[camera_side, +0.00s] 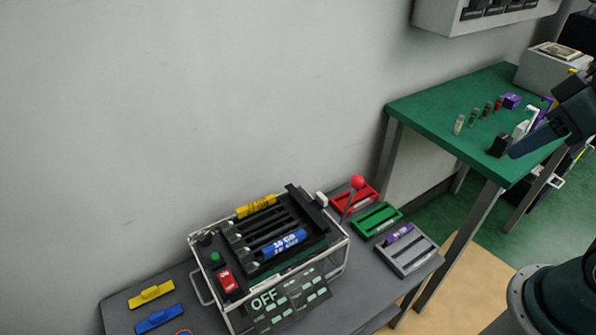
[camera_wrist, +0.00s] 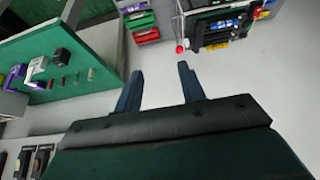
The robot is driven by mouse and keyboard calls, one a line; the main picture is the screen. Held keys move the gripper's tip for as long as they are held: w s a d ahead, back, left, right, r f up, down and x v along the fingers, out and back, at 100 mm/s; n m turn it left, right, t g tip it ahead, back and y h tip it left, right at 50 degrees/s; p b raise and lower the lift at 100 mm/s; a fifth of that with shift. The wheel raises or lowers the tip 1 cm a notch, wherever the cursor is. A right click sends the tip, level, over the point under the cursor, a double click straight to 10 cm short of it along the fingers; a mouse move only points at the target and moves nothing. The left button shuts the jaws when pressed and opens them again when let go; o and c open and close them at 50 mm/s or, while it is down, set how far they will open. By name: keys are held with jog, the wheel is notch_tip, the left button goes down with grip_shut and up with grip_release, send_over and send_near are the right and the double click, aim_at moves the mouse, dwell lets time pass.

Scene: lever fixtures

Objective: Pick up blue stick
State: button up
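The blue stick (camera_side: 284,243), with white lettering, lies in a front slot of a black slotted rack (camera_side: 262,225). The rack stands in a clear-framed box on the low grey table. In the wrist view the blue stick (camera_wrist: 222,25) shows small near the top right. My gripper (camera_wrist: 160,68) has its two dark fingers spread apart with nothing between them. It is high and far from the stick; in the side view it is at the right edge, above or in front of the green table, and only partly visible.
A yellow stick (camera_side: 256,206) lies at the rack's back. A red-knobbed lever (camera_side: 357,183) stands to its right, beside red, green (camera_side: 377,219) and grey (camera_side: 407,254) trays; a purple stick (camera_side: 398,234) lies on the grey one. Yellow and blue (camera_side: 158,318) handled blocks lie left.

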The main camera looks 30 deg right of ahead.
jog(key=shift+w, duration=0.1)
jog(key=w+a+f+m+g+y, duration=0.1)
jog(key=w+a+f+m+y, duration=0.25)
jog(key=w, duration=0.55)
jog(key=w+a+f+m+g, duration=0.25)
jog(key=w+a+m, duration=0.3)
jog(key=w, duration=0.35)
jog(key=m+g+y, duration=0.2)
jog(key=m+y, duration=0.1)
jog(key=m, duration=0.6)
send_near(285, 241)
jog(key=v, duration=0.3)
jog(key=shift+d+r, duration=0.15)
jog(key=shift+x, duration=4.25)
